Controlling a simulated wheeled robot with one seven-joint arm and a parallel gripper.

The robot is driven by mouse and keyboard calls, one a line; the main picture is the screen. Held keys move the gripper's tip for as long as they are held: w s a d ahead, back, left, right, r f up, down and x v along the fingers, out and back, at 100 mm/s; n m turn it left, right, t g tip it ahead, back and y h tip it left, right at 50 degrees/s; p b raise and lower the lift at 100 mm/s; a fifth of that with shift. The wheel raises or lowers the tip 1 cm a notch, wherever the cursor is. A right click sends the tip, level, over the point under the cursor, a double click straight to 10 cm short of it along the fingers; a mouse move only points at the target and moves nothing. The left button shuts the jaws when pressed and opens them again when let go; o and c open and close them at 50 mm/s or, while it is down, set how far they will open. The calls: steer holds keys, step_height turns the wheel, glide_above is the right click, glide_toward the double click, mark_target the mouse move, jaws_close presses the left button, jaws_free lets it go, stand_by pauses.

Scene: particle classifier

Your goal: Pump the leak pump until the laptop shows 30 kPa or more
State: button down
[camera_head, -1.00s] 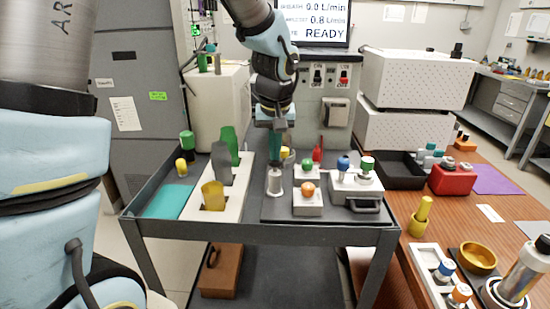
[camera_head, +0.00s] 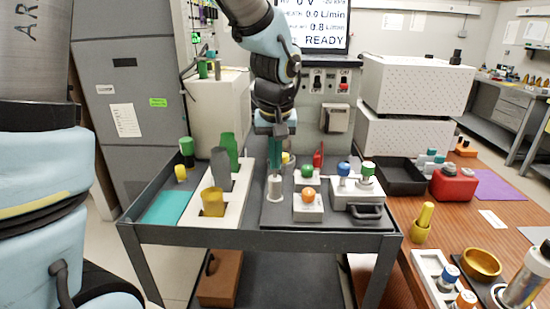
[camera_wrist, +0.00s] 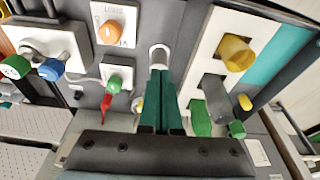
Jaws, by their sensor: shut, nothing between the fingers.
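A small light cylinder (camera_head: 275,188), which looks like the leak pump, stands upright on the dark mat of the cart. My gripper (camera_head: 275,166) points down directly over it, with its dark green fingers shut and nothing held between them. In the wrist view the fingertips (camera_wrist: 160,72) are at the cylinder's pale rounded top (camera_wrist: 158,55); whether they touch cannot be told. No separate laptop is clear.
A white block with an orange knob (camera_head: 308,196) and a device with blue and green knobs (camera_head: 357,192) stand close right. A white holder (camera_head: 233,200) with yellow, grey and green pieces stands left.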

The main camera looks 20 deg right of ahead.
steer(key=d+v, duration=0.1)
steer(key=v, duration=0.9)
steer(key=shift+a+b, duration=0.45)
steer(key=shift+a, duration=0.05)
stand_by(0.5)
steer(key=w+p, duration=0.1)
steer(key=p, duration=0.3)
steer(key=w+d+f+p, duration=0.1)
steer(key=w+p, duration=0.1)
steer(key=p, duration=0.3)
steer(key=shift+w+d+f, duration=0.2)
steer(key=shift+w, duration=0.1)
steer(key=shift+b+x, duration=2.2)
steer(key=shift+x, duration=1.3)
